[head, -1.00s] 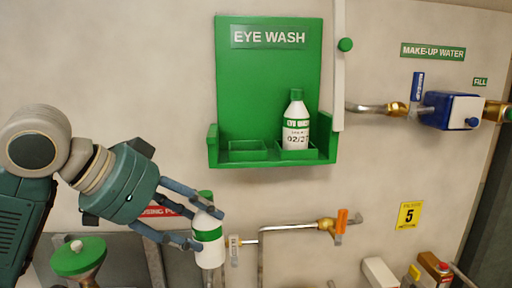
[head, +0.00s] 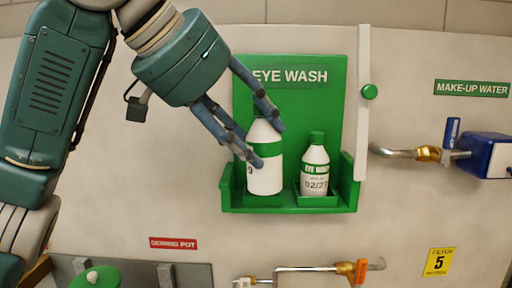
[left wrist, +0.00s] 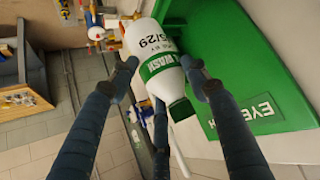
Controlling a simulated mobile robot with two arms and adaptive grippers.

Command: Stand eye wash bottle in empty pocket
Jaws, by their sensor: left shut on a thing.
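My left gripper (head: 265,145) is shut on a white eye wash bottle (head: 265,180) with a green band. The bottle is upright, at the left half of the green eye wash holder (head: 340,100). Its base shows just above the front of the left pocket (head: 264,201); I cannot tell whether it is inside or in front of it. The bottle hides most of that pocket. In the left wrist view the fingers (left wrist: 160,62) straddle the bottle (left wrist: 150,45), and its green cap (left wrist: 182,110) shows. My right gripper is not in view.
A second bottle (head: 315,175), marked 02/27, stands in the right pocket, close beside the held one. A white vertical strip (head: 363,110) with a green knob is right of the holder. Pipes with an orange-handled valve (head: 360,272) run below.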

